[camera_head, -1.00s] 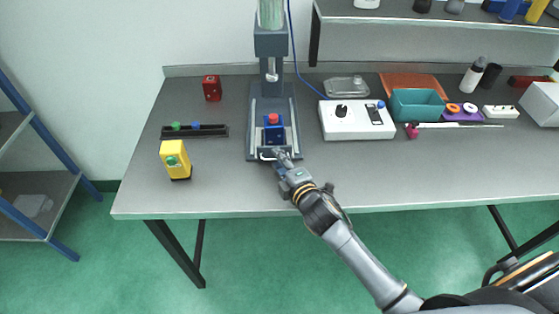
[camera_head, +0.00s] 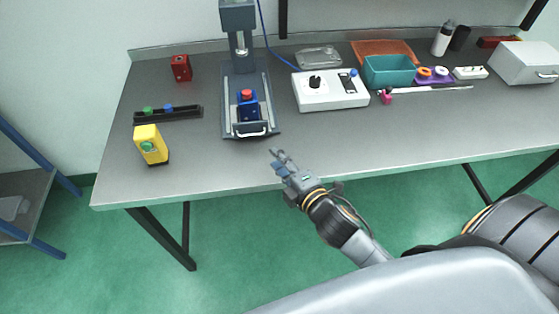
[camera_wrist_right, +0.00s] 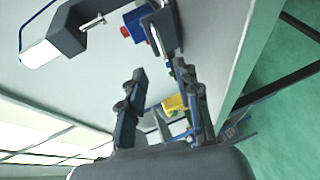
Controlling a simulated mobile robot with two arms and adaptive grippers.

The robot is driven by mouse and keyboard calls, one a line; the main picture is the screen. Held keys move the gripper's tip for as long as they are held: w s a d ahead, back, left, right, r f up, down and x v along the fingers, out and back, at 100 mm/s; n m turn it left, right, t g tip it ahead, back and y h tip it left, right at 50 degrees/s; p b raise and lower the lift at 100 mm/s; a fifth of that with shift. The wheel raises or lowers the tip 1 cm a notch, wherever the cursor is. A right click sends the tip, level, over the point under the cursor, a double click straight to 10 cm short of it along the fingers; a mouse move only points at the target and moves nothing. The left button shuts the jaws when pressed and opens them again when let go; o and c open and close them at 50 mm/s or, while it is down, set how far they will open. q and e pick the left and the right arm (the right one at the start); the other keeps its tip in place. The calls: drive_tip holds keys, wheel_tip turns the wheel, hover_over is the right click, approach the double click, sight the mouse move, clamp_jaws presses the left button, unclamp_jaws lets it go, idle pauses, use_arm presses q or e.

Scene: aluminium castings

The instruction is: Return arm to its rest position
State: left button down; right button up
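My right gripper (camera_head: 278,157) is over the front part of the table, just in front of and to the right of the grey press-like stand (camera_head: 233,104). My right arm reaches in from the lower right. My left gripper is not in view.
A blue block with a red top (camera_head: 247,107) sits on the stand. A yellow block (camera_head: 150,145) and a black rail (camera_head: 168,114) are to the left, a white control box (camera_head: 330,92) and teal bin (camera_head: 388,71) to the right. The front table strip is mostly clear.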

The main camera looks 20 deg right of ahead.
drive_tip(key=shift+s+d, duration=0.1)
idle(0.5)
drive_tip(key=s+f+m+g+h, duration=0.1)
drive_tip(key=s+f+m+g, duration=0.25)
drive_tip(key=s+m, duration=0.2)
drive_tip(key=s+d+f+m+g, duration=0.1)
drive_tip(key=s+f+m+g, duration=0.1)
drive_tip(key=s+m+g, duration=0.4)
drive_tip(key=s+f+m+g+h, duration=0.1)
drive_tip(key=s+f+m+g, duration=0.1)
drive_tip(key=s+m, duration=0.45)
drive_tip(key=s+f+n+g, duration=0.2)
drive_tip(key=s+f, duration=0.1)
drive_tip(key=f, duration=2.4)
drive_tip(key=s+d+f, duration=0.3)
drive_tip(key=s+f, duration=1.2)
drive_tip(key=s, duration=0.2)
drive_tip(key=shift+f+g, duration=0.35)
drive_tip(key=shift+g, duration=0.1)
drive_tip(key=shift+d, duration=0.1)
